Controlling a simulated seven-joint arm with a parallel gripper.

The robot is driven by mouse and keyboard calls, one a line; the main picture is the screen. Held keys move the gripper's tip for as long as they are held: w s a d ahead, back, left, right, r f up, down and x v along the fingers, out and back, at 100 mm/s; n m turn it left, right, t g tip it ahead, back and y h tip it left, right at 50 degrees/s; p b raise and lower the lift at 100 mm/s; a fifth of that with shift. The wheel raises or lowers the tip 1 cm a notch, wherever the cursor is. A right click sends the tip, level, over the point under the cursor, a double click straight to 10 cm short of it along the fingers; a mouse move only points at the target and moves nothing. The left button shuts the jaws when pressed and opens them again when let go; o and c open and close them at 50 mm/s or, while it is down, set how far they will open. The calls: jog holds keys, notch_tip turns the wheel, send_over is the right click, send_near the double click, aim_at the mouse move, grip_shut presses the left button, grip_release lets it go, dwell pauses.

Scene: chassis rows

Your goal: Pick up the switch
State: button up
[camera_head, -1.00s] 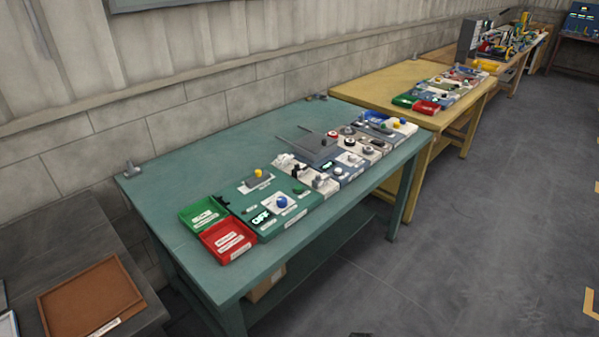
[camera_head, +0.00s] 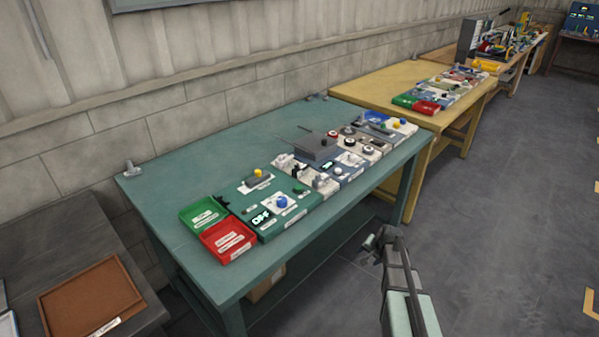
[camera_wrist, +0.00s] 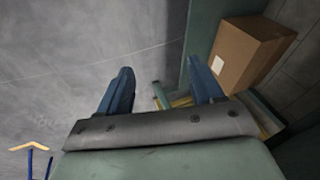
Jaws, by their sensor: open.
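I cannot single out one switch for sure. The chassis row on the green table holds several small controls. A green module (camera_head: 262,234) at its left end carries a blue knob (camera_head: 281,202) on a white plate. A yellow knob (camera_head: 258,173) stands on another plate behind it. Grey and white modules (camera_head: 322,186) with dark levers and round knobs continue to the right. My gripper (camera_head: 370,246) is in front of the table's right part, low over the floor side, apart from all controls. In the wrist view its two blue fingers (camera_wrist: 160,82) are spread, with nothing between them.
A green bin (camera_head: 203,213) and a red bin (camera_head: 228,240) stand at the row's left end. The green table (camera_head: 190,170) has free room behind the row. A yellow table (camera_head: 375,90) stands beyond. A cardboard box (camera_wrist: 245,55) is under the table.

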jog(key=w+d+r+m+t, duration=0.2)
jog(key=w+d+r+t, duration=0.35)
jog(key=w+r, duration=1)
notch_tip(320, 180, up, 6)
jog(key=w+d+g, duration=0.1)
jog(key=w+d, duration=0.1)
notch_tip(320, 180, up, 20)
jog(key=f+m+g+h, duration=0.1)
jog(key=m+g, duration=0.1)
jog(key=g, duration=0.7)
send_over(296, 166)
jog(key=w, duration=0.1)
notch_tip(296, 166, down, 13)
jog(key=shift+f, duration=0.1)
jog(key=shift+c, duration=0.5)
